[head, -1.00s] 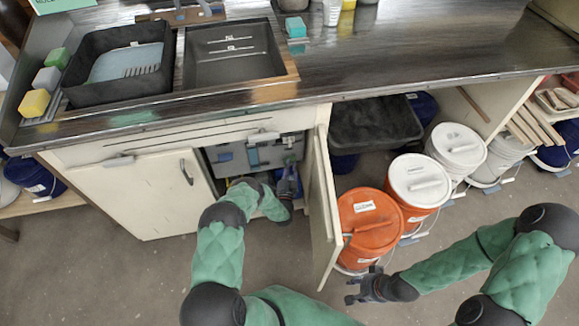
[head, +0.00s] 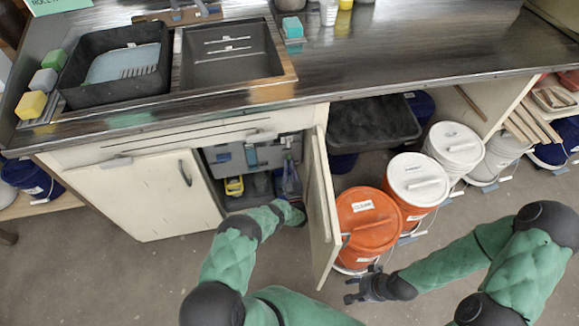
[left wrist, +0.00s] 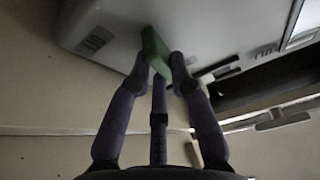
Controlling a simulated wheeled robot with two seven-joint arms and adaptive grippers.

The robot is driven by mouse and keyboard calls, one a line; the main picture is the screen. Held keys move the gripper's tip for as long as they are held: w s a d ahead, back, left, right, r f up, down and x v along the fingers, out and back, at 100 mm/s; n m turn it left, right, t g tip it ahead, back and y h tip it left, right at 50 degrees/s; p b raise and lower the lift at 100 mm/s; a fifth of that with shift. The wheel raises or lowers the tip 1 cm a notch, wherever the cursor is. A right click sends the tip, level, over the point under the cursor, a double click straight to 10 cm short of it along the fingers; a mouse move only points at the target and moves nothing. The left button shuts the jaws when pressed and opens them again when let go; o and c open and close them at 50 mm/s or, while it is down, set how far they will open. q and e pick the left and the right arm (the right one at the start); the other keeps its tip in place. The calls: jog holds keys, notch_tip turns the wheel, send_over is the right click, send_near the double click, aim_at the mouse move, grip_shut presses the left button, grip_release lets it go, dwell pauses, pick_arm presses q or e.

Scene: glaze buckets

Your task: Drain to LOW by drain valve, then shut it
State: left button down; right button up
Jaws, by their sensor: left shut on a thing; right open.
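My left gripper (head: 289,184) reaches into the open cabinet under the sink. In the left wrist view its fingers (left wrist: 158,70) are shut on a small green handle (left wrist: 154,46), which looks like the drain valve's. The handle sits against a pale grey tank (left wrist: 115,30) with a vent-like patch and small markings. A level reading is not legible. In the head view the grey tank unit (head: 228,158) with blue parts shows in the cabinet; the handle is hidden there. My right gripper (head: 368,287) is open and empty beside the orange bucket (head: 366,225).
The open cabinet door (head: 322,215) stands just right of my left arm. A yellow item (head: 234,186) stands inside the cabinet. White-lidded buckets (head: 418,178) line the right side. The black sink (head: 232,55) is above.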

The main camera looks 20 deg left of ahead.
pick_arm(q)
jog(key=shift+n+g+y, duration=0.4)
jog(key=shift+n, duration=0.8)
jog(key=c, duration=1.1)
grip_release()
jog(key=v, duration=0.7)
jog(key=shift+s+d+f, duration=0.1)
jog(key=shift+d+f, duration=0.05)
jog(key=shift+d, duration=0.05)
